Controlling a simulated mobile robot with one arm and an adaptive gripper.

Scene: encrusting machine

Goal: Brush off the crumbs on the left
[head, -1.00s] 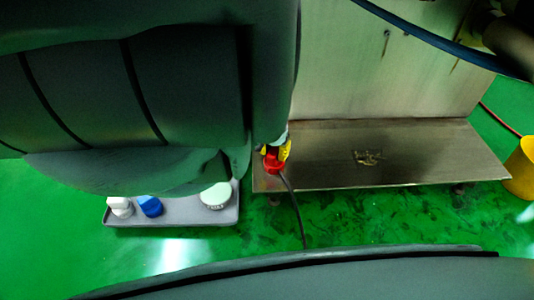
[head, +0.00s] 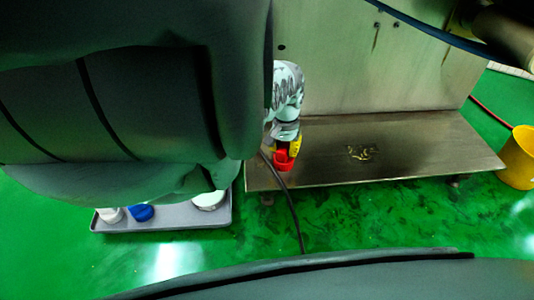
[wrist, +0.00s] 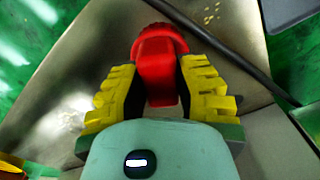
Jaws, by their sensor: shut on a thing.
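My gripper (head: 286,150), with yellow fingers, is shut on a red tool (head: 284,161) over the left end of a metal shelf (head: 420,165). In the wrist view, the red tool (wrist: 157,65) sits between the yellow fingers (wrist: 160,95). Its working end cannot be made out. Small yellowish crumbs (wrist: 211,14) lie on the metal near the top of the wrist view, apart from the tool. In the head view, a patch of crumbs (head: 362,152) lies mid-shelf; my arm hides part of the area at left.
A grey tray (head: 165,218) with white and blue items stands left of the shelf. A dark cable (head: 292,205) crosses the shelf's left front; it also shows in the wrist view (wrist: 240,60). A yellow bucket (head: 517,160) stands at right. A metal panel (head: 375,75) rises behind the shelf.

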